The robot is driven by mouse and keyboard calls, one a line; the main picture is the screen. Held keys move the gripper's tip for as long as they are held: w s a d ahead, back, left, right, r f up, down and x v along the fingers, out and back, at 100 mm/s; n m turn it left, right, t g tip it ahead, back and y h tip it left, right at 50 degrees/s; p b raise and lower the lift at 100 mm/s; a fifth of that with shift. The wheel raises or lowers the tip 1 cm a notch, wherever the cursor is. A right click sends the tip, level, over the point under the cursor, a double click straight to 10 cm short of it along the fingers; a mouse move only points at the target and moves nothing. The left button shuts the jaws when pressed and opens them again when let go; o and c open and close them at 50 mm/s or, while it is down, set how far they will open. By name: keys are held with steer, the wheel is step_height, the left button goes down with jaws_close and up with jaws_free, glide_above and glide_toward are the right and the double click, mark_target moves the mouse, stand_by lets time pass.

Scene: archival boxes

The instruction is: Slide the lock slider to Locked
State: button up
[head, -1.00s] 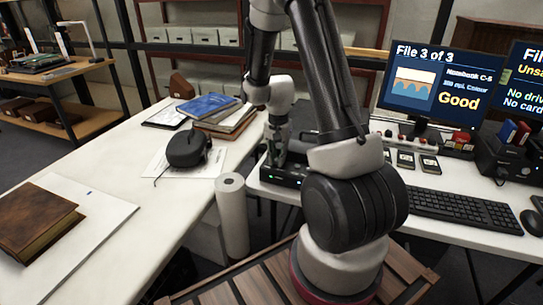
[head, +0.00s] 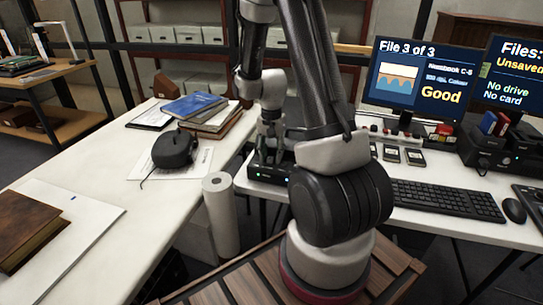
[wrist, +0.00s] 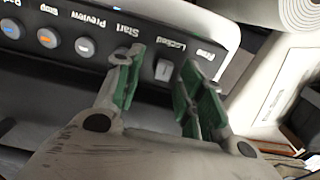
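The lock slider (wrist: 163,71) is a small pale block on the black control panel in the wrist view. It sits just below the printed word Locked; the word Free is printed to its right. My gripper (wrist: 162,84) is open, its green-padded fingers on either side of the slider, one to the left and one to the right. I cannot tell whether either finger touches it. The right finger hides the panel below Free. In the head view my gripper (head: 267,150) is low over the black device (head: 254,176) at the desk's left end, and the slider cannot be made out.
In the head view, a white roll (head: 220,210) stands near the device. A monitor (head: 420,78) reads "File 3 of 3, Good".

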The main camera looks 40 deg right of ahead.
mark_target(272, 158)
step_height(272, 158, up, 11)
steer(key=shift+f, duration=0.1)
stand_by(0.6)
